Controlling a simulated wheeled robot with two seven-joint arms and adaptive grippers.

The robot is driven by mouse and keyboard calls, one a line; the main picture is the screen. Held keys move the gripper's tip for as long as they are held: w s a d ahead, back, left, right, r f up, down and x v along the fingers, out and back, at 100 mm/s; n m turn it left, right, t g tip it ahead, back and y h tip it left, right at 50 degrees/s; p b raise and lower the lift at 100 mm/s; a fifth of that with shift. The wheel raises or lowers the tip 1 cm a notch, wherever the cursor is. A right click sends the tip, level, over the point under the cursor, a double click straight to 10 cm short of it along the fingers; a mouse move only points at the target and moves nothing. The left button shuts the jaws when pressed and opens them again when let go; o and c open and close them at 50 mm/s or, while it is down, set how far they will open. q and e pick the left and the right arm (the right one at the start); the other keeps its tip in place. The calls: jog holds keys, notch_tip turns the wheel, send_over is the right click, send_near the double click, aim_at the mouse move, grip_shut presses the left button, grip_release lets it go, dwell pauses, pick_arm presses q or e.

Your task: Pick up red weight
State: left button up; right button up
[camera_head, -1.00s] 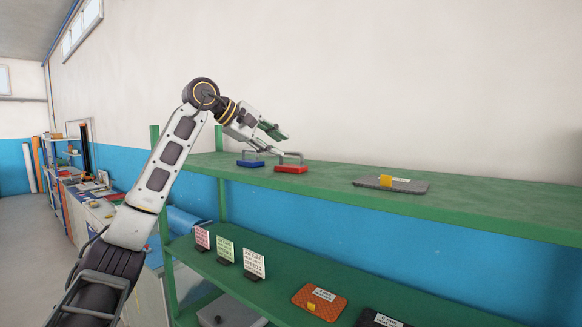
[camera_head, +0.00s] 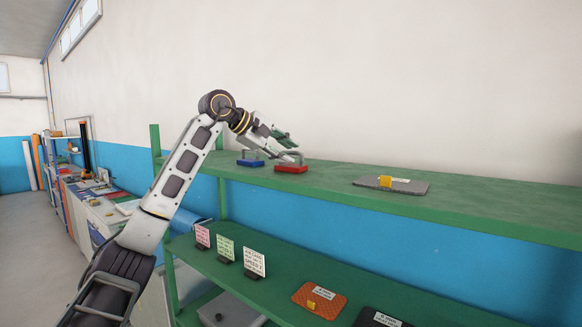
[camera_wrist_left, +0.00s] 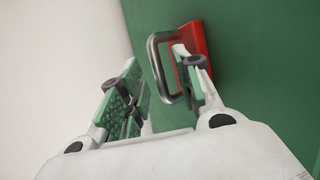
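The red weight (camera_head: 291,169) sits on the green top shelf, with a grey metal loop handle. In the left wrist view its red base (camera_wrist_left: 196,40) is at the upper right and its handle (camera_wrist_left: 155,62) sticks out to the left. My left gripper (camera_head: 287,149) is at the handle, just above the red base. In the left wrist view its fingers (camera_wrist_left: 157,72) are spread apart. The right-hand finger overlaps the handle loop; I cannot tell whether it touches. My right gripper is not in view.
A blue weight (camera_head: 250,163) with a handle stands close to the left of the red one. A grey plate (camera_head: 391,185) with a yellow piece lies further right on the top shelf (camera_head: 480,205). Small signs (camera_head: 254,262) and an orange board (camera_head: 319,300) are on the lower shelf.

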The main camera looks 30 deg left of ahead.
aim_at(285, 166)
pick_arm(q)
grip_shut()
jog(key=shift+r, duration=0.2)
dwell(0.3)
notch_tip(285, 166, up, 10)
jog(key=p, duration=0.1)
jog(key=shift+f, duration=0.2)
dwell(0.6)
jog(key=shift+r, duration=0.1)
